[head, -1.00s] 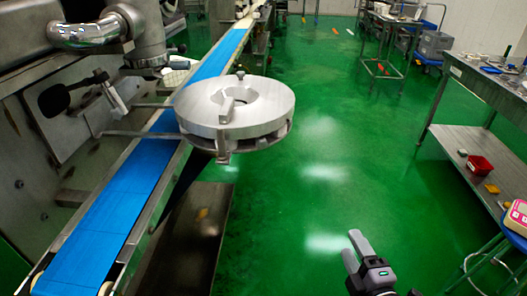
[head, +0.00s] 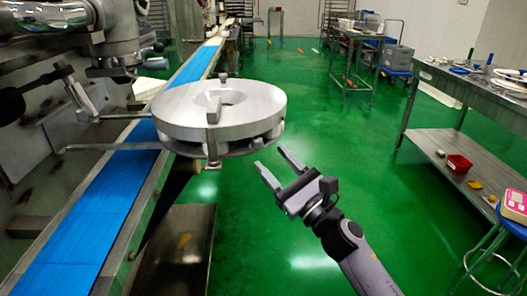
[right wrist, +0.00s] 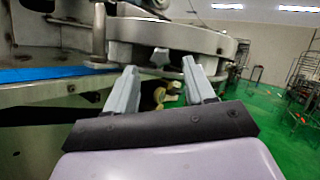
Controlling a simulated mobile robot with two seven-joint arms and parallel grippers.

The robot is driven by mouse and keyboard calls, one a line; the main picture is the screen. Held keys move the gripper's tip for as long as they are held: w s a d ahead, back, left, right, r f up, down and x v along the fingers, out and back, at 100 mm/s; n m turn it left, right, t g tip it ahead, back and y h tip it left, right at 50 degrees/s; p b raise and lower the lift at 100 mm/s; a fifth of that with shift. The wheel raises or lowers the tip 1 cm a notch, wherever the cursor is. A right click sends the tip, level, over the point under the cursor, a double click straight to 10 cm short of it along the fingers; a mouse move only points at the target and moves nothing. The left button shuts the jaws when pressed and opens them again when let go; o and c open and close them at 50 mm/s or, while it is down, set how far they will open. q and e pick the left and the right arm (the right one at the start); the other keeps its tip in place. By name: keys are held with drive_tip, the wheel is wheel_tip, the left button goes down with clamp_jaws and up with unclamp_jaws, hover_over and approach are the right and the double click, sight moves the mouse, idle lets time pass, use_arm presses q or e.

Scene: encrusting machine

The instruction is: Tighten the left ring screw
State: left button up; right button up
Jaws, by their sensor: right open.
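A round metal ring (head: 165,112) with a central hole sits beside the conveyor, held by thin rods. An upright metal piece (head: 214,112) stands on its near side and a small knob (head: 223,76) at its far rim. I cannot tell which part is the left ring screw. My right gripper (head: 271,158) is open and empty, in front and to the right of the ring, apart from it. In the right wrist view the open fingers (right wrist: 160,68) point at the ring's underside (right wrist: 172,40). A vertical post (right wrist: 98,32) shows left of them. My left gripper is out of view.
A blue conveyor belt (head: 95,215) runs along the left beside the metal machine. A steel table (head: 455,85) with a red bin (head: 459,163) on its shelf stands at right. The green floor (head: 345,130) between is clear.

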sight(259, 146)
drive_tip(key=shift+x, duration=2)
drive_tip(key=shift+c, duration=0.3)
clamp_jaws()
drive_tip(key=shift+f, duration=0.1)
